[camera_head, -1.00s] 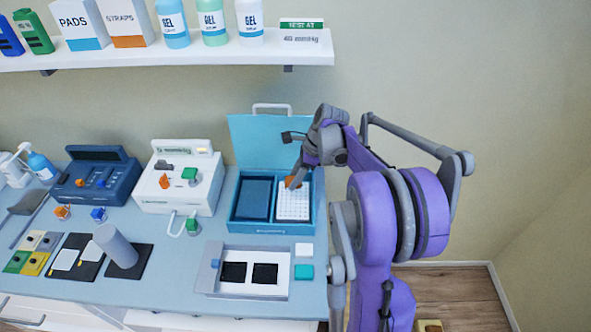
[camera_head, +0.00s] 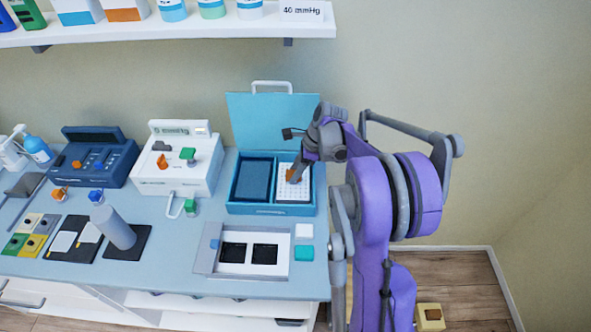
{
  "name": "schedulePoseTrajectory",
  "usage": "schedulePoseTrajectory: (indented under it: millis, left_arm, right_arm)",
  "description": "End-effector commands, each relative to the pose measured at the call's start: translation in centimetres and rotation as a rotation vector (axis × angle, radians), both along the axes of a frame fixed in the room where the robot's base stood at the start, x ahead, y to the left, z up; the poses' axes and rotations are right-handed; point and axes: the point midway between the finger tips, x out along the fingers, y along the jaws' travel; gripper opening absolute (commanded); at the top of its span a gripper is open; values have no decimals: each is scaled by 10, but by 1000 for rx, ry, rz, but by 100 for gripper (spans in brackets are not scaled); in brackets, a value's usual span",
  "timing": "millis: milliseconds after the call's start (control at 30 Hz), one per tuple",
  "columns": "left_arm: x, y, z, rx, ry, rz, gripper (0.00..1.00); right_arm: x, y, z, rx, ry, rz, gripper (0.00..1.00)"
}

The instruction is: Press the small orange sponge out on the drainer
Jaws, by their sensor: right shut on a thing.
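The small orange sponge (camera_head: 290,176) shows as a small orange patch at the tip of my right gripper (camera_head: 292,173). The gripper is shut on it and points down, hiding part of it. The sponge is over the left part of the drainer (camera_head: 296,193), a white plate with rows of small holes. It looks to be at or just above the plate; I cannot tell whether it touches. The drainer sits in the right compartment of an open blue case (camera_head: 270,210). My left gripper is not in view.
The case's raised lid (camera_head: 262,118) stands behind. A white device (camera_head: 178,176) with knobs is to the left. A white tray (camera_head: 275,271) with two black pads lies in front, next to white and teal blocks (camera_head: 303,253). A shelf (camera_head: 200,38) hangs above.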

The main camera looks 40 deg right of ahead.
Motion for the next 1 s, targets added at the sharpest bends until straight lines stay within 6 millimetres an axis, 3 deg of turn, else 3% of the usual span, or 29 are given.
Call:
schedulePoseTrajectory:
  millis: [1000]
  left_arm:
    - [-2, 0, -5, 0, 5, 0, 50]
  right_arm:
    - [0, 0, -6, 1, 1, 0, 4]
